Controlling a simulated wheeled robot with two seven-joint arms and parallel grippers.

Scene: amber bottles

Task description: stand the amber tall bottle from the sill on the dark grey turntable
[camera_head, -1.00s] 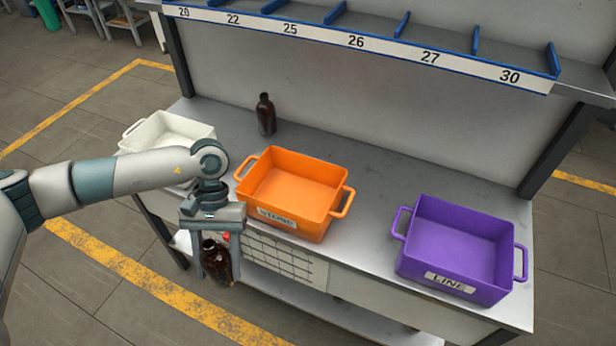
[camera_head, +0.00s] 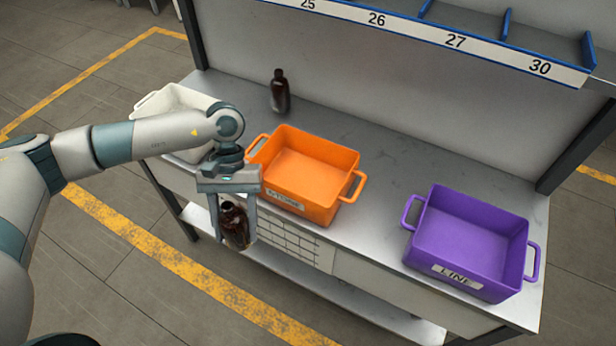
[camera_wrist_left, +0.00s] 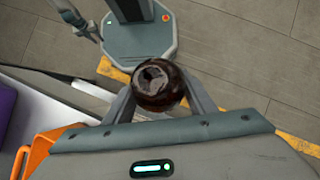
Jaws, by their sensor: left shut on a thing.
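My left gripper (camera_head: 236,243) is shut on an amber bottle (camera_head: 236,226). It holds the bottle upright in the air in front of the bench's front side, below the level of the bench top. The left wrist view shows the bottle's dark top (camera_wrist_left: 157,86) between the two fingers. A second dark amber bottle (camera_head: 280,92) stands upright at the back of the bench top. I see no dark grey turntable in these views. A grey forked part at the top left of the left wrist view may be my right gripper; its jaws are unclear.
The bench top (camera_head: 385,185) carries a white crate (camera_head: 146,104), an orange crate (camera_head: 300,205) and a purple crate (camera_head: 455,268). A numbered shelf (camera_head: 480,45) runs above the back. A lower shelf (camera_head: 370,315) lies underneath. Bench surface is free between the orange and purple crates.

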